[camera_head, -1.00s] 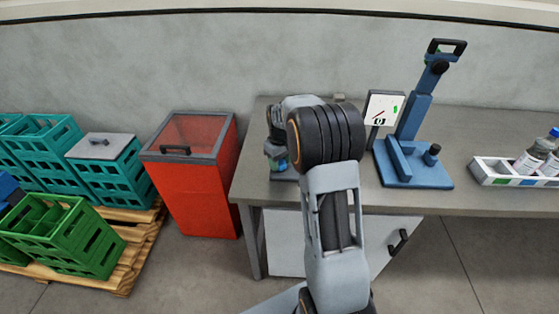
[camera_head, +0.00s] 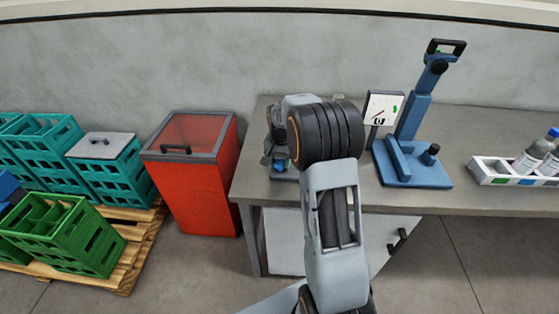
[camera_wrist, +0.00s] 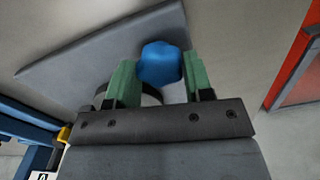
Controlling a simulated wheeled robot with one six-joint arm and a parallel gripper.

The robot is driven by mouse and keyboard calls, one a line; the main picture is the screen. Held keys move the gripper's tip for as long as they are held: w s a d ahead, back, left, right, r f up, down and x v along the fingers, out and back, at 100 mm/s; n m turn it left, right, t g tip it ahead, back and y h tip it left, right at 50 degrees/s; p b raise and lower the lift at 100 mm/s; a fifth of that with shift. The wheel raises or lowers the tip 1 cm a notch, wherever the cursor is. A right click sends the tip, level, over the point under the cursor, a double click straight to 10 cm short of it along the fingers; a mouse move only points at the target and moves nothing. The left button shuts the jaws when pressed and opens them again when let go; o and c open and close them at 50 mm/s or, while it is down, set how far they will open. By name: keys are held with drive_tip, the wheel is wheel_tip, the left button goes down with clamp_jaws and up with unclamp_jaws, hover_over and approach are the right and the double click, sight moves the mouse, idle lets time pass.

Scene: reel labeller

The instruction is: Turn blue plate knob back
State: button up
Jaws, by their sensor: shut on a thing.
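The blue knob (camera_wrist: 160,63) sits between the green fingers of my gripper (camera_wrist: 158,80) in the wrist view, and the fingers are shut on it. The grey plate (camera_wrist: 75,62) lies under the knob on the table. In the head view my arm hides most of this spot. A bit of the knob's blue (camera_head: 280,165) and the plate's edge (camera_head: 284,176) show below my wrist, near the table's left end.
A blue press stand (camera_head: 412,150) with a small white dial sign (camera_head: 383,108) stands right of my arm. A white tray (camera_head: 495,172) with bottles is farther right. A red bin (camera_head: 196,190) stands left of the table (camera_head: 460,135). Crates on a pallet are at far left.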

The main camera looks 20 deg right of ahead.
sight(280, 162)
drive_tip(key=m, duration=0.4)
drive_tip(key=shift+w+r+m, duration=0.15)
drive_tip(key=shift+m, duration=0.15)
drive_tip(key=m, duration=0.3)
drive_tip(key=shift+m, duration=0.4)
drive_tip(key=m, duration=0.4)
drive_tip(key=shift+m, duration=1.7)
drive_tip(key=o, duration=0.9)
wheel_tip(280, 162, up, 14)
drive_tip(key=shift+f, duration=0.2)
